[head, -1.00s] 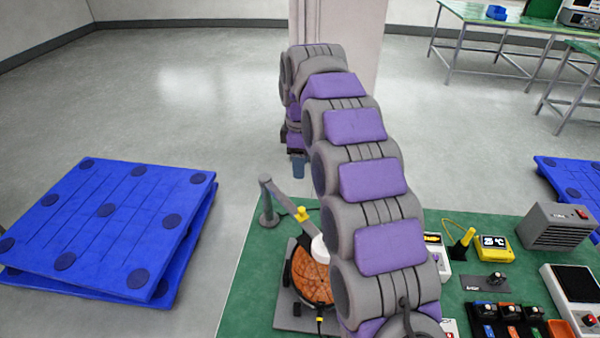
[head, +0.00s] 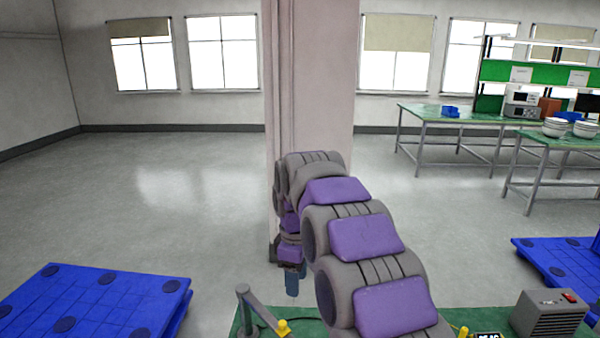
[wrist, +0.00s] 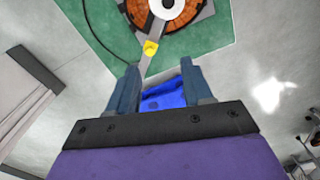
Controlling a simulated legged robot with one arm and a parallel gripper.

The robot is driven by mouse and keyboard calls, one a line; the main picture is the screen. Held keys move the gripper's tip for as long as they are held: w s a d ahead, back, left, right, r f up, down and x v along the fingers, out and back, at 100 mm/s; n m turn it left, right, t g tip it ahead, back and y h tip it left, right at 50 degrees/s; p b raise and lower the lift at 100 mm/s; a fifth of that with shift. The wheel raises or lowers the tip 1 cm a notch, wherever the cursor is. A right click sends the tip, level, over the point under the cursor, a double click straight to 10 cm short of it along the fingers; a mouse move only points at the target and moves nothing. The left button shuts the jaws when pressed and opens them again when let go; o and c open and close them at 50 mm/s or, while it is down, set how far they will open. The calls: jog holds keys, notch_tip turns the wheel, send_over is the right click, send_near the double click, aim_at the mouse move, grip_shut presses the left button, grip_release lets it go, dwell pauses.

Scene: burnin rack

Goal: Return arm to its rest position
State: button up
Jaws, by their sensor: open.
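My arm, grey with purple pads, reaches up and away from the lower right in the head view. Its end hangs down in front of a pale column. My gripper (head: 292,283) points downward there, away from the green bench surface. In the wrist view my gripper (wrist: 155,80) shows two blue-grey fingers spread apart with nothing between them. Beyond the fingers lie a blue pallet and the green mat with a round orange-brown device.
The green mat (head: 236,326) shows at the bottom, with a grey post with a yellow joint (head: 245,300) near my arm. A grey box (head: 548,312) stands at right. Blue pallets (head: 95,300) lie left and right (head: 560,262). A pale column (head: 312,100) rises behind my gripper. Open floor lies left.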

jog(key=s+d+f+m, duration=0.2)
jog(key=s+d+m, duration=0.3)
jog(key=s, duration=0.8)
jog(key=s+d+f+m+g, duration=0.1)
jog(key=s+d+m, duration=0.4)
jog(key=s, duration=0.8)
jog(key=s+d+f+m, duration=0.3)
jog(key=s+d+m, duration=0.1)
jog(key=s, duration=0.9)
jog(key=shift+s+d+f+m+g, duration=0.15)
jog(key=shift+d+f+m+g, duration=0.2)
jog(key=shift+d, duration=0.45)
